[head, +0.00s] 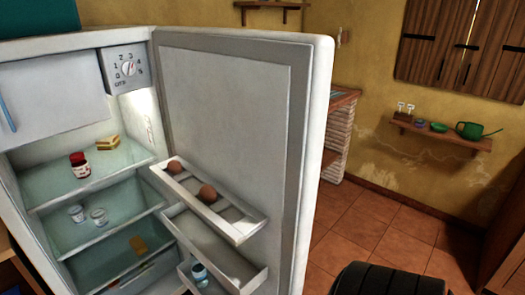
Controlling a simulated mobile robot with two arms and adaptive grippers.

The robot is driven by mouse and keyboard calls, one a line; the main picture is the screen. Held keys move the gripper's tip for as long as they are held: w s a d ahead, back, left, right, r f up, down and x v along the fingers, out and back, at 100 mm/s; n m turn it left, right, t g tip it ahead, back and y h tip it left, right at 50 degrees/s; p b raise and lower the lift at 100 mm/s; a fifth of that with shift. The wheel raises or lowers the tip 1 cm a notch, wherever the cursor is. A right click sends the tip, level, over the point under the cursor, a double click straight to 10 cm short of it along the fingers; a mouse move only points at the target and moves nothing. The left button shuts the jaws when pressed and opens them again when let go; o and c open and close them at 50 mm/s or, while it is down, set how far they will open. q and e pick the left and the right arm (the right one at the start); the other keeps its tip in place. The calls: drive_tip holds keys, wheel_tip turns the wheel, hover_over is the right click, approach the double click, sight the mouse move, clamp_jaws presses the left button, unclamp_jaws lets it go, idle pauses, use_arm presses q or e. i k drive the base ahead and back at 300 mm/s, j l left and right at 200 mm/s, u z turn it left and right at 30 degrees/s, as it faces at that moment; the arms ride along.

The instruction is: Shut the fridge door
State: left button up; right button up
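The white fridge (58,133) stands open at the left. Its door (228,105) is swung wide, hinged near the middle of the picture, with its inner face towards me. The door's shelves (215,204) hold two brown eggs and a small bottle (199,272). Inside the fridge are a red-labelled jar (80,165), a sandwich-like item (108,143) and small glass containers (99,216). Neither of my grippers is in view. The outer face of the door is hidden.
A brick counter (338,140) stands behind the door. A wall shelf (440,137) at the right holds a green watering can (470,130) and small dishes. A black rounded object (390,281) is at the bottom edge.

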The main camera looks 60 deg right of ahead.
sight(246, 110)
drive_tip(key=k+l, duration=0.2)
drive_tip(key=l, duration=0.25)
drive_tip(key=k+l+u, duration=0.1)
drive_tip(key=k+l, duration=0.15)
drive_tip(key=l, duration=0.15)
drive_tip(key=k+l, duration=0.2)
drive_tip(key=l, duration=0.25)
drive_tip(key=i+l, duration=0.1)
drive_tip(key=l, duration=0.55)
drive_tip(key=i+l+u, duration=0.1)
drive_tip(key=l, duration=1.15)
drive_tip(key=i+u, duration=0.05)
drive_tip(key=i, duration=0.05)
